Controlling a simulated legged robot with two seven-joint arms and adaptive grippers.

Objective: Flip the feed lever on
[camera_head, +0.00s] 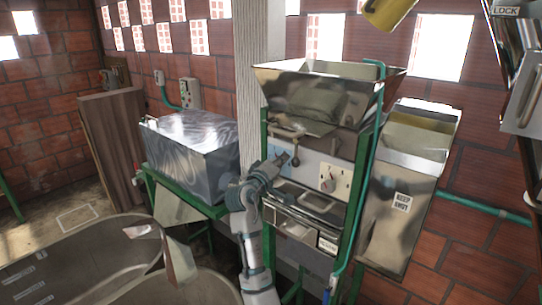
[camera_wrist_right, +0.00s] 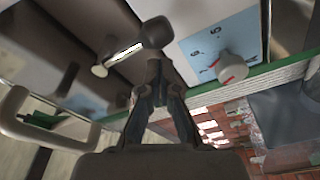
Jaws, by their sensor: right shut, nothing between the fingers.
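The pulper (camera_head: 312,95) is a steel hopper machine in a green frame. A lever (camera_head: 286,132) with a dull brownish handle is on its front, under the hopper. In the right wrist view a lever with a dark rounded end and a pale bar (camera_wrist_right: 118,58) lies just past the fingertips; I take it for the same one. My right gripper (camera_head: 282,162) is in front of the machine's blue panel, below the lever. In the wrist view my right gripper (camera_wrist_right: 155,68) is shut and empty, its tips close to the lever; contact is unclear. My left gripper is out of view.
A white panel with a round dial (camera_head: 327,180) is right of my gripper. The wrist view shows a knob with a red mark (camera_wrist_right: 231,67) on a blue numbered plate. A green pipe (camera_head: 362,190) runs down the right side. A steel box (camera_head: 190,140) stands left.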

